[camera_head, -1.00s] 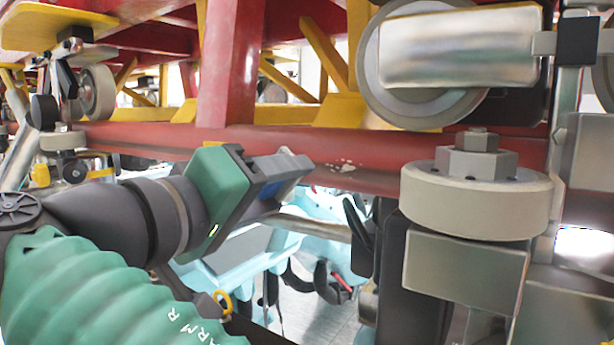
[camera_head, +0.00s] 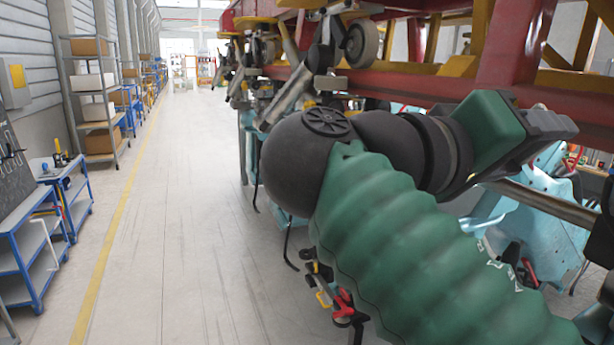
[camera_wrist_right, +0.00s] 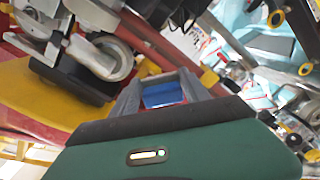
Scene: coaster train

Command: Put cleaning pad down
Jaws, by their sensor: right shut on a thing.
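My right gripper (camera_head: 556,130) reaches in from the lower right of the head view, beside the red frame of the coaster train (camera_head: 400,84). In the right wrist view the gripper (camera_wrist_right: 162,86) is shut on a blue thing (camera_wrist_right: 163,97), which seems to be the cleaning pad. The pad sits between the two grey fingers; much of it is hidden. In the head view I cannot make the pad out. My left gripper is not in view.
A blue workbench (camera_head: 30,235) stands at the far left, with a shelf (camera_head: 98,95) of boxes behind it. The floor (camera_head: 180,250) between them and the train is clear. A train wheel (camera_wrist_right: 108,58) is close to the gripper in the wrist view.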

